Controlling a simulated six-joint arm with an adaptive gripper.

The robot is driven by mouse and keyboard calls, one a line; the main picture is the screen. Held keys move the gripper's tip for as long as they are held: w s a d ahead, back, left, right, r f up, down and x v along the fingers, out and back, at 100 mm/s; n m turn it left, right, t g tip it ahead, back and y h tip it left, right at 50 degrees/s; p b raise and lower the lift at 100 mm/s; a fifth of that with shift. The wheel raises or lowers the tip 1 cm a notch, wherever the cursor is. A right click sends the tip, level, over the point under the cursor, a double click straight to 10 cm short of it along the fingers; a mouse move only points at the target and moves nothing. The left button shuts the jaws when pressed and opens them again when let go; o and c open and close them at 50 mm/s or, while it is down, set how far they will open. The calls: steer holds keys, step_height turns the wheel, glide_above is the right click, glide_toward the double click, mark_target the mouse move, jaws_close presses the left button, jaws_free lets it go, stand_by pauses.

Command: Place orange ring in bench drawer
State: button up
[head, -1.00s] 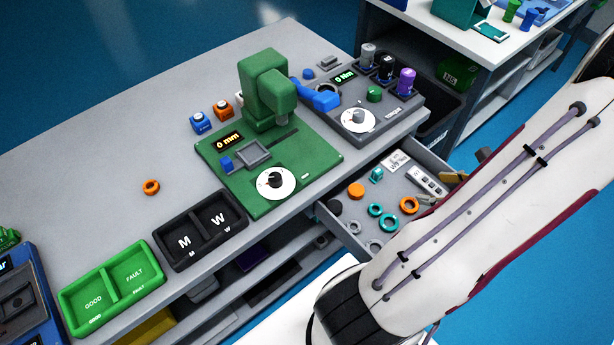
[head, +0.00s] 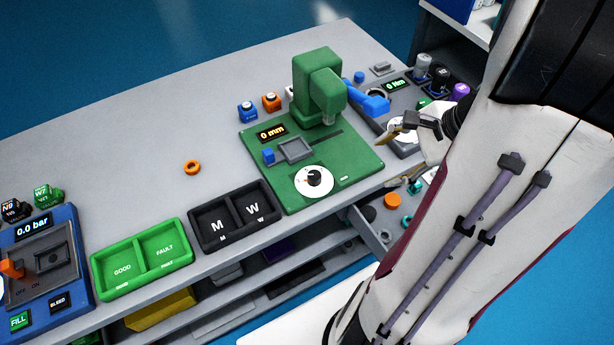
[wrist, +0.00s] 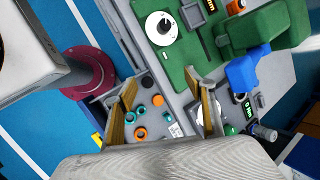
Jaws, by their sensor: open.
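An orange ring (head: 192,167) lies alone on the grey bench top, left of the green press. The bench drawer (head: 371,232) is pulled out at the bench's front right; my arm hides much of it in the head view. The wrist view shows the drawer (wrist: 103,101) holding several small orange, teal and grey rings and round pieces. My gripper (head: 389,160) is open and empty near the bench's front right edge, well to the right of the lone ring. In the wrist view, the open fingers (wrist: 162,82) frame the drawer area.
The green press (head: 318,90) stands between my gripper and the ring. A black M/W tray (head: 235,216) and a green GOOD/FAULT tray (head: 141,259) line the front edge. A blue pressure unit (head: 45,262) stands at left. Bench top around the ring is clear.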

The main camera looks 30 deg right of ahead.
steer(key=s+a+r+n+h, duration=0.1)
steer(key=s+a+r+n, duration=0.1)
steer(key=a+r+n, duration=0.4)
steer(key=s+a+r+n+h, duration=0.1)
steer(key=a+r+n, duration=0.5)
steer(key=a+n, duration=0.8)
steer(key=shift+s+a+r+n+h, duration=0.3)
steer(key=shift+s+a+r+h, duration=0.15)
steer(key=shift+a, duration=0.5)
